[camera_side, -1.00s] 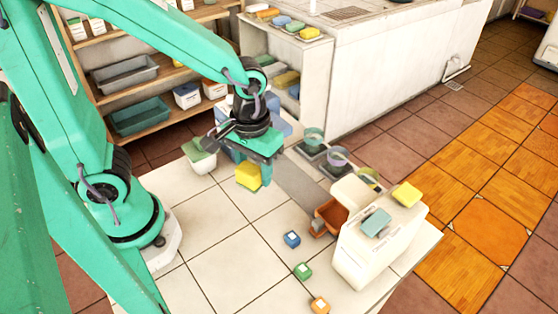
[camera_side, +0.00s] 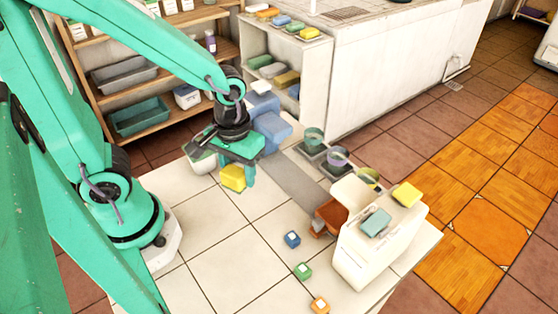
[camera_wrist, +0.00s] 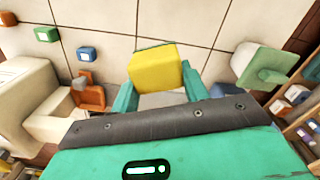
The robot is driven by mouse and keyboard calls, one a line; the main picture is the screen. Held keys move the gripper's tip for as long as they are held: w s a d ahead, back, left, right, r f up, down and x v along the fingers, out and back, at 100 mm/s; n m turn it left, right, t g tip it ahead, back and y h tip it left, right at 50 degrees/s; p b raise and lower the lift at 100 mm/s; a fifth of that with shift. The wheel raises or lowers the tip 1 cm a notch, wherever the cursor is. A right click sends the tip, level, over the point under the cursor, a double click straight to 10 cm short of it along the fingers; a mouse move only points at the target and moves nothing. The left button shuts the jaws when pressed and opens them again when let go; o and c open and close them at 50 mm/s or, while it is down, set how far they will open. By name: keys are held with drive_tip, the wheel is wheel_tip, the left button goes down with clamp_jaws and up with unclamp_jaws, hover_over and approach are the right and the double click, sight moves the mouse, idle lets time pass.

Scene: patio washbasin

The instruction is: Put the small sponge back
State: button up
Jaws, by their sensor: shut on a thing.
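A yellow sponge-like block (camera_side: 233,177) is held between the fingers of my gripper (camera_side: 237,170), above the white tiled tabletop. In the wrist view the same yellow block (camera_wrist: 154,69) sits between the two green fingertips of my gripper (camera_wrist: 157,88), slightly tilted. Another yellow sponge (camera_side: 407,194) and a teal sponge (camera_side: 376,222) lie on top of the white stand (camera_side: 378,250) at the right.
Small blue (camera_side: 292,239), green (camera_side: 303,270) and orange (camera_side: 320,305) blocks lie on the table. A terracotta tray (camera_side: 328,217) and several tinted cups stand near the white stand. A blue stepped object (camera_side: 268,125) is behind my gripper; a green-and-white container (camera_side: 201,161) is to its left.

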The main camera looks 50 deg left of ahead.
drive_tip(key=w+a+f, duration=0.1)
drive_tip(key=a, duration=0.1)
drive_tip(key=w+a+f, duration=0.1)
drive_tip(key=a+f, duration=0.1)
drive_tip(key=a, duration=0.1)
drive_tip(key=w+a+f, duration=0.1)
drive_tip(key=a+f, duration=0.1)
drive_tip(key=shift+w+a, duration=0.4)
drive_tip(key=shift+f, duration=0.1)
drive_tip(key=shift+f, duration=2)
drive_tip(key=shift+f, duration=0.1)
drive_tip(key=o, duration=1)
drive_tip(key=shift+o, duration=0.2)
wheel_tip(320, 180, up, 12)
